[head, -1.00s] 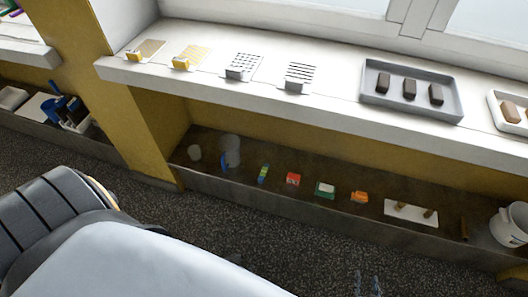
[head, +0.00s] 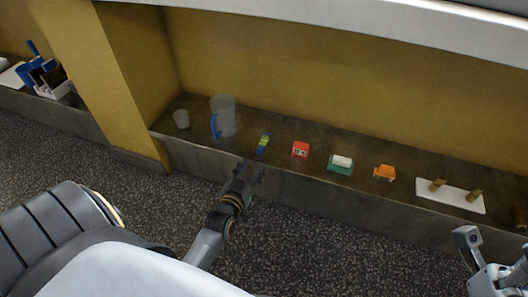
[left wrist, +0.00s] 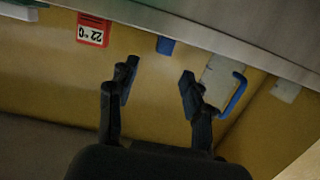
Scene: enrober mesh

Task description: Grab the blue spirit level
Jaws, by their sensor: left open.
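The spirit level (head: 264,143) is a small block with blue ends and a green-yellow middle. It rests on the dark low shelf (head: 350,205), between the blue-handled jug and the red box. In the left wrist view a blue end (left wrist: 165,45) shows at the shelf's edge, beyond the fingertips. My left gripper (head: 250,170) is in front of the shelf's front wall, just nearer than the level. Its fingers are apart and empty, and the left wrist view shows the gap between them (left wrist: 159,70). My right gripper does not show; only grey arm parts show at lower right.
The clear jug (head: 226,118) and a cup (head: 181,119) stand left of the level. The red box (head: 300,150), a green tray with a white block (head: 340,165), an orange item (head: 384,173) and a white board (head: 450,197) lie to the right. A sill overhangs the shelf.

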